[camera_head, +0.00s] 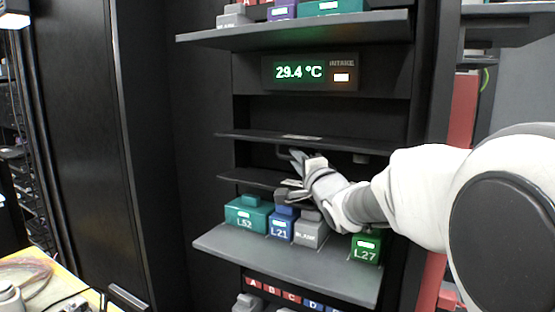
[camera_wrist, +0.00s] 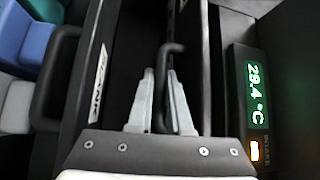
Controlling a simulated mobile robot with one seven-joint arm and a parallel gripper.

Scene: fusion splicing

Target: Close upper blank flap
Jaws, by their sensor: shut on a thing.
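The upper blank flap (camera_head: 262,135) is a thin dark panel standing out nearly level from the rack below the display, with a pale label on its front edge. It shows edge-on in the wrist view (camera_wrist: 205,70). Its dark bar handle (camera_wrist: 165,55) hangs under it. My gripper (camera_head: 295,170) is just below this flap. In the wrist view its two grey fingers (camera_wrist: 161,95) are shut on the handle, one on each side. The lower blank flap (camera_head: 240,181) also stands out beneath, partly hidden behind my gripper. Its label (camera_wrist: 98,80) and handle (camera_wrist: 55,80) show in the wrist view.
An intake display (camera_head: 310,73) reads 29.4 °C above the flap. A grey shelf (camera_head: 300,264) below carries a teal L52 module (camera_head: 247,214), a blue L21 (camera_head: 281,228), a grey BLANK (camera_head: 311,232) and a green L27 (camera_head: 366,248). Another shelf (camera_head: 300,34) juts out above.

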